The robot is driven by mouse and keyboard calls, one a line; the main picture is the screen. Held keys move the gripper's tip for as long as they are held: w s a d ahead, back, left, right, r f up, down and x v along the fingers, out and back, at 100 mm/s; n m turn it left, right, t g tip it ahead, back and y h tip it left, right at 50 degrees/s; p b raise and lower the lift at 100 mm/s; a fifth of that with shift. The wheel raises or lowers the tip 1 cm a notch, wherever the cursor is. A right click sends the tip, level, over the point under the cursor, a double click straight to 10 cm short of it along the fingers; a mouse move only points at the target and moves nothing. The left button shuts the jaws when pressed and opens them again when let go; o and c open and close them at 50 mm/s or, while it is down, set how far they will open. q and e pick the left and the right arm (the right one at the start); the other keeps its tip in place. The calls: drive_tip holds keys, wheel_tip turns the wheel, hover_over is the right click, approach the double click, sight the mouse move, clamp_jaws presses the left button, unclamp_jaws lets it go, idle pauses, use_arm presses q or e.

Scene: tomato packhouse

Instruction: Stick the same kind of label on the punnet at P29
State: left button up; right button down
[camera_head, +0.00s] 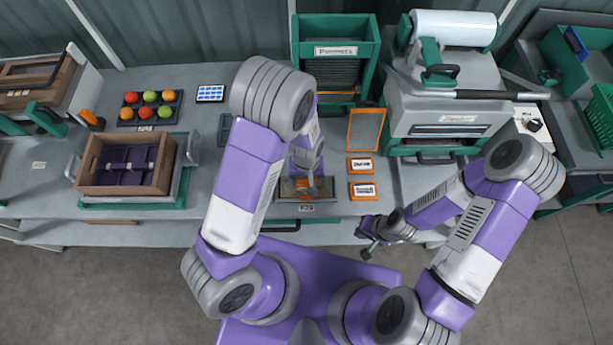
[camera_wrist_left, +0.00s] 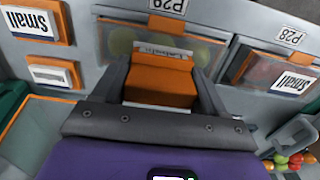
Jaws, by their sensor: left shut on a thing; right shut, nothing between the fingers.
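The punnet at P29 (camera_head: 325,187) sits at the bench's front edge above its P29 tag (camera_head: 307,208). In the left wrist view it is a clear-topped punnet (camera_wrist_left: 205,50) with greenish contents. My left gripper (camera_head: 305,180) is over it. In the left wrist view the gripper (camera_wrist_left: 162,85) is shut on an orange labeller (camera_wrist_left: 160,78) with a white strip, which covers part of the punnet. Whether it touches the lid I cannot tell. The punnet at P28 (camera_wrist_left: 262,69) bears a white "Small" label (camera_wrist_left: 293,81). My right gripper (camera_head: 370,238) is shut and empty, off the bench's front edge.
Two orange blocks with white labels, (camera_head: 360,165) and (camera_head: 363,190), lie right of P29; the nearer reads "Small" in the wrist view (camera_wrist_left: 35,22). An orange-framed panel (camera_head: 366,128) is behind them. A brown crate (camera_head: 95,160) and a tomato tray (camera_head: 127,114) stand left.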

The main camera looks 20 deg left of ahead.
use_arm(q)
drive_tip(key=shift+f+b, duration=0.55)
drive_tip(key=shift+f, duration=0.1)
idle(1.1)
drive_tip(key=shift+r, duration=0.1)
wheel_tip(320, 180, up, 6)
drive_tip(key=p, duration=0.5)
idle(0.6)
